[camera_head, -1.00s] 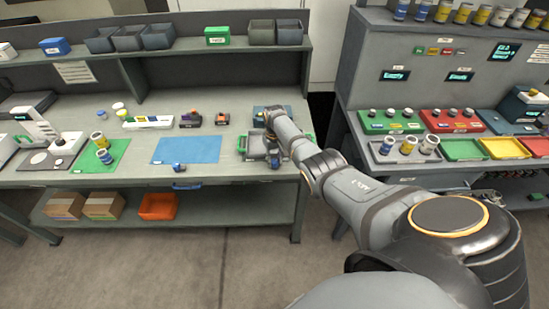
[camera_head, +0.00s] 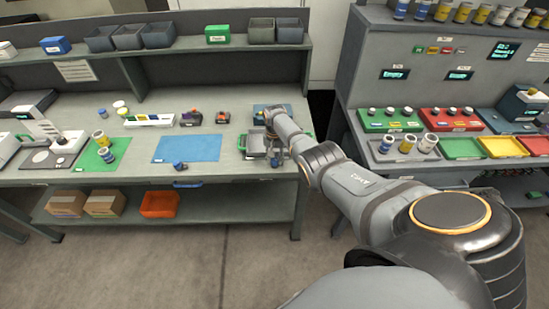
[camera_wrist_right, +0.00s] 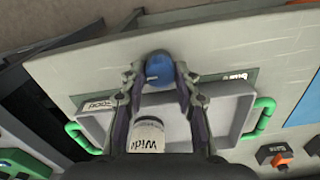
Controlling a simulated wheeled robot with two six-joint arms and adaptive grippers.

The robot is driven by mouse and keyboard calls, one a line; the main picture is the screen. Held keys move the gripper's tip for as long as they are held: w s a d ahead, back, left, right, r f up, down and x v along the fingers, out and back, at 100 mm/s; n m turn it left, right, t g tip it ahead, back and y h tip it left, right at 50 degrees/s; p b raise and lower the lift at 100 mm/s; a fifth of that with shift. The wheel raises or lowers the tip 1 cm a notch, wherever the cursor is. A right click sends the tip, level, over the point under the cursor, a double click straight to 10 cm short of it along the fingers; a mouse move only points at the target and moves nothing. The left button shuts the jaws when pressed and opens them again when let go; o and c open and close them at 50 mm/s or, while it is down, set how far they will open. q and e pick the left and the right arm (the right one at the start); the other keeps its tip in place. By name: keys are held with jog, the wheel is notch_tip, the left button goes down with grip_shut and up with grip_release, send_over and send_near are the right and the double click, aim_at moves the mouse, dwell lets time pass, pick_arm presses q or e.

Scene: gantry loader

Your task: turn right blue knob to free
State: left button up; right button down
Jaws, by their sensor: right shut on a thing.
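The right blue knob (camera_wrist_right: 160,68) is in the right wrist view, near the bench edge. My right gripper (camera_wrist_right: 160,76) has its two fingers on either side of the knob and is shut on it. In the head view my right gripper (camera_head: 275,152) is over the right end of the bench, mostly hidden by its own arm. I cannot read which way the knob is turned. Another blue knob (camera_head: 179,167) stands on the bench edge to the left. My left gripper is not in view.
A grey tray with green handles (camera_wrist_right: 233,125) lies beside the knob. A blue mat (camera_head: 187,148) is left of the tray. A second bench (camera_head: 372,148) stands at right, across a gap.

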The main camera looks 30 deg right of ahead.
aim_at(274, 160)
dwell(0.4)
jog(key=c, duration=1.3)
grip_release()
jog(key=shift+o, duration=0.2)
jog(key=shift+r, duration=0.1)
notch_tip(274, 160, up, 12)
